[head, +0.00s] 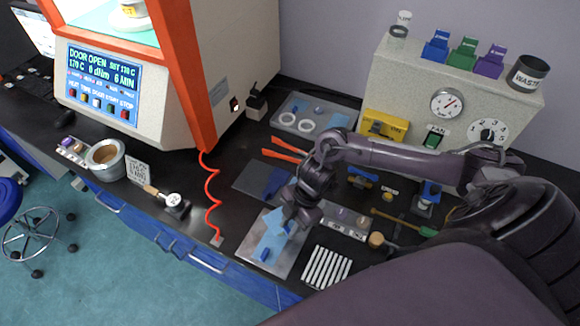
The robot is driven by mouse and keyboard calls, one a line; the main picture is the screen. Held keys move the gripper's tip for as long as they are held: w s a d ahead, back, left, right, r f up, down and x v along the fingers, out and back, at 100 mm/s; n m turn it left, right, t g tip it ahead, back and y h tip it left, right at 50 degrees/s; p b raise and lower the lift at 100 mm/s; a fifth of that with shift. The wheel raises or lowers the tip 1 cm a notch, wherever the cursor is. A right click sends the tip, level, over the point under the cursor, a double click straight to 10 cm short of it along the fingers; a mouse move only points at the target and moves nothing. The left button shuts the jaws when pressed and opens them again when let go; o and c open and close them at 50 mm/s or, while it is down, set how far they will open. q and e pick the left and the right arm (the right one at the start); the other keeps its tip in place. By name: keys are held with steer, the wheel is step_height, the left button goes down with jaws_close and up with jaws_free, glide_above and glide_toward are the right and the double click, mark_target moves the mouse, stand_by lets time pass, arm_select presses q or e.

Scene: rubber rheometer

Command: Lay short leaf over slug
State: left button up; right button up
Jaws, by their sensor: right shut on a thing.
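My right gripper (292,222) reaches down over a pale metal plate (289,262) near the front edge of the bench. It is shut on a light blue sheet, the short leaf (273,224), whose edges show beside the fingers. Light blue film (266,243) also lies on the plate below it; I cannot tell where one sheet ends and the other begins. A small dark blue piece (264,254) shows at the film's lower left. I cannot make out the slug; the gripper and sheets may hide it. My left gripper is not in view.
A dark plate with a blue piece (274,182) lies behind. A striped white rack (327,268) stands right of the metal plate, and a small tray (346,221) behind that. The rheometer (190,75) and its red coiled cord (210,190) are at left.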

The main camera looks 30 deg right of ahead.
steer(key=shift+f+b, duration=1.3)
steer(key=shift+f, duration=0.75)
steer(key=o, duration=1)
steer(key=shift+o, duration=0.2)
steer(key=b+v, duration=0.1)
steer(key=v, duration=0.6)
steer(key=shift+r, duration=0.4)
steer(key=shift+d, duration=0.15)
